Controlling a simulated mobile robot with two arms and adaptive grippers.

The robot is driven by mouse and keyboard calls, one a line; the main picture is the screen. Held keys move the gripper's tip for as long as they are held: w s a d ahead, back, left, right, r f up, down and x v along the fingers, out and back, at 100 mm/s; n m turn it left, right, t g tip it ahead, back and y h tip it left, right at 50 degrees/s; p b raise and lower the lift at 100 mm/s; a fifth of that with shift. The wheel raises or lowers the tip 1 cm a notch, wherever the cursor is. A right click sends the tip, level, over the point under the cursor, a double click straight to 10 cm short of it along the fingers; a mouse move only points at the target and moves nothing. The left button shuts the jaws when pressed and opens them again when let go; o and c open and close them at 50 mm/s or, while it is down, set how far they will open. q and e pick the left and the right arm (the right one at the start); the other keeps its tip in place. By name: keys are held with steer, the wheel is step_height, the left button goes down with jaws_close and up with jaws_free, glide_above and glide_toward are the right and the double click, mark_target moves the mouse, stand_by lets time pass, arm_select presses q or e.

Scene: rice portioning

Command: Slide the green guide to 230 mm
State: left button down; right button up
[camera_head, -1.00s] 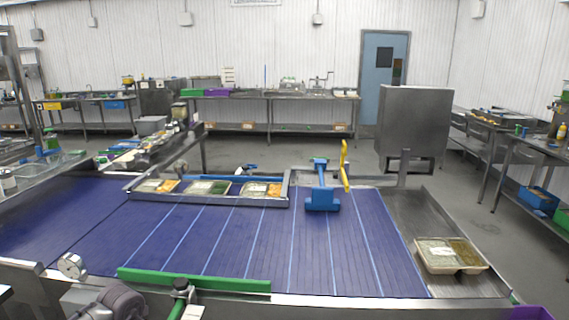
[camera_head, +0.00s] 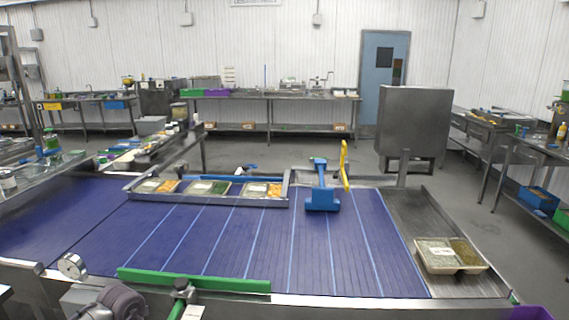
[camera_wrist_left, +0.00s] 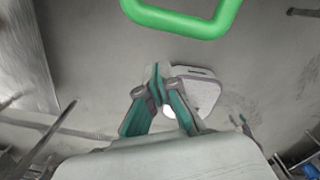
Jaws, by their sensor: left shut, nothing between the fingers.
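The green guide (camera_head: 195,281) is a long straight bar along the near edge of the blue conveyor belt in the head view. A dark clamp knob (camera_head: 181,284) sits at its middle, with a green rod below it running out of the bottom of the picture. In the left wrist view, a rounded green handle-like loop (camera_wrist_left: 185,20) crosses the top edge. My left gripper (camera_wrist_left: 160,72) is shut and empty, with teal fingers, below this loop and apart from it in the picture. No scale reading is legible. My right gripper is in neither view.
A blue T-shaped piece (camera_head: 322,200) and a yellow bar (camera_head: 344,165) stand over the belt's far right. A metal-framed lane (camera_head: 290,190) holds trays at the back. A filled tray (camera_head: 450,270) lies at the right.

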arm_select(q)
steer(key=shift+w+b, duration=0.3)
steer(key=shift+w, duration=0.05)
stand_by(0.6)
steer(key=shift+w+d+b, duration=0.1)
steer(key=shift+w+b, duration=0.8)
steer(key=shift+w, duration=0.3)
stand_by(0.9)
steer(key=s+r+p, duration=0.3)
steer(key=r+p, duration=0.4)
steer(key=r, duration=0.1)
steer(key=shift+p, duration=0.3)
stand_by(0.7)
